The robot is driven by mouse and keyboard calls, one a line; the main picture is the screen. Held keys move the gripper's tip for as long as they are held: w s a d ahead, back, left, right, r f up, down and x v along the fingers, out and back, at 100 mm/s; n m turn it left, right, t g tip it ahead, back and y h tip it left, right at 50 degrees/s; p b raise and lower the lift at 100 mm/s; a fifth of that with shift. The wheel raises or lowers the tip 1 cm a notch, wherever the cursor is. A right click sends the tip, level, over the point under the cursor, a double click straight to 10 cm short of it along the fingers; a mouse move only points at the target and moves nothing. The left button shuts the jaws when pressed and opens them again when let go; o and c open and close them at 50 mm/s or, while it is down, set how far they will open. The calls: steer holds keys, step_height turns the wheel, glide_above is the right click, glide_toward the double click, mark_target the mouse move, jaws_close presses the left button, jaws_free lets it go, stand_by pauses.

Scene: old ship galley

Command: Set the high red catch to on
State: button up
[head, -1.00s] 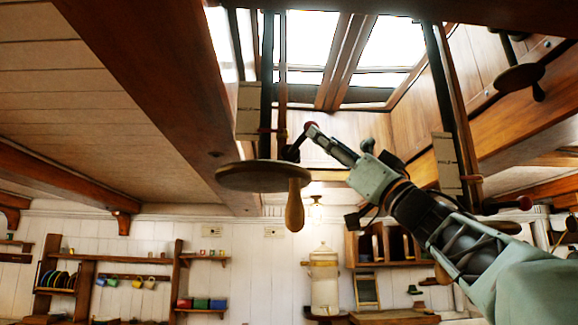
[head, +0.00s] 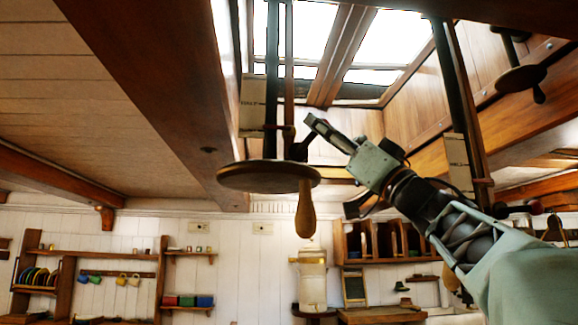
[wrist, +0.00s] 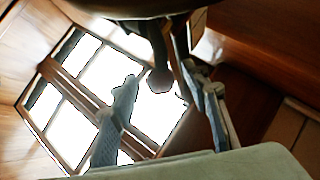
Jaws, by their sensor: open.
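The high catch's dark red knob (wrist: 160,80) shows in the wrist view on a dark stem, between my gripper's two fingers. My gripper (wrist: 155,70) is open around it, with visible room on the left side; contact cannot be told. In the head view my gripper (head: 314,124) reaches up and left to the catch's dark lever arm (head: 298,150), beside the left hanging post, just above a round wooden disc (head: 270,176). The knob is hidden behind my fingers there. A pale label (head: 252,103) is on the post; its writing is too small to read.
A wooden handle (head: 305,208) hangs from the disc's right edge. Another red knob (head: 535,206) shows lower right, by a second post with a label (head: 458,163). A skylight (head: 300,35) is above, with a ceiling beam (head: 160,90) to the left. Shelves line the far wall.

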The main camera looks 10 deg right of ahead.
jaws_close()
stand_by(0.4)
steer(key=shift+f, duration=0.1)
